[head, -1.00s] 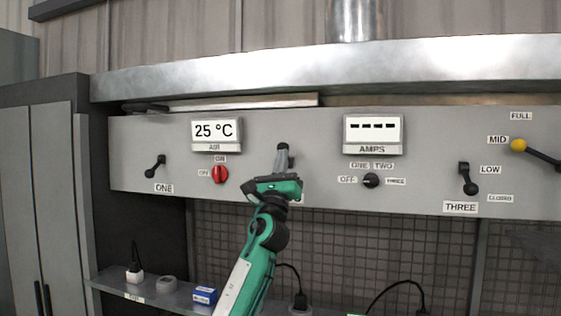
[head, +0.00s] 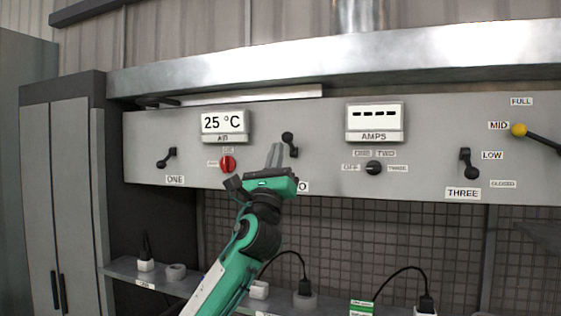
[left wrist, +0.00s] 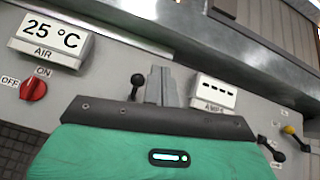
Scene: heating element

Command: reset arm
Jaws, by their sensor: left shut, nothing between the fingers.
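My left gripper (head: 275,152) is in front of the grey control panel, its green arm rising from the bottom. Its grey fingers are shut, empty and point up, just left of the black middle lever (head: 289,142). In the left wrist view the shut fingers (left wrist: 160,86) stand right of that lever's knob (left wrist: 137,80), which appears apart from them. The gripper body partly covers the label under this lever. My right gripper is not in view.
The panel (head: 330,120) carries a red knob (head: 227,164), a black dial (head: 374,168), lever ONE (head: 167,158), lever THREE (head: 468,164) and a yellow-knobbed lever (head: 519,130) at MID. The displays read 25 °C and dashes. A shelf (head: 125,268) with plugs runs below.

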